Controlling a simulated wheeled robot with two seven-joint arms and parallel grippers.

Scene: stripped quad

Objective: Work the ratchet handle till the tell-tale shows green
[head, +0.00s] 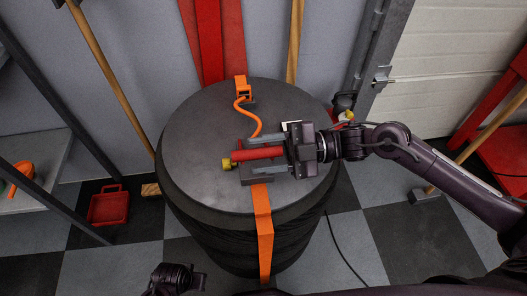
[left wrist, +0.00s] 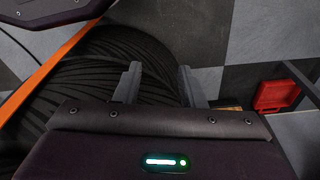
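A red ratchet handle (head: 258,154) lies over a dark ratchet body (head: 249,175) on the round grey top (head: 195,150) of a tyre stack. A yellow end piece (head: 227,165) shows at its left. An orange strap (head: 263,225) runs down the front from the ratchet. My right gripper (head: 267,155) reaches in from the right, its fingers apart on either side of the handle with gaps showing. I cannot make out the tell-tale or its colour. My left gripper (left wrist: 160,87) is open and empty beside the tyres (left wrist: 145,55); its arm shows low in the head view.
An orange cord (head: 243,112) curls across the top from an orange fitting (head: 241,87) at the back edge. A red box (head: 109,206) stands on the checkered floor at left, near a shelf (head: 35,190). Wooden poles (head: 105,65) lean by the wall.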

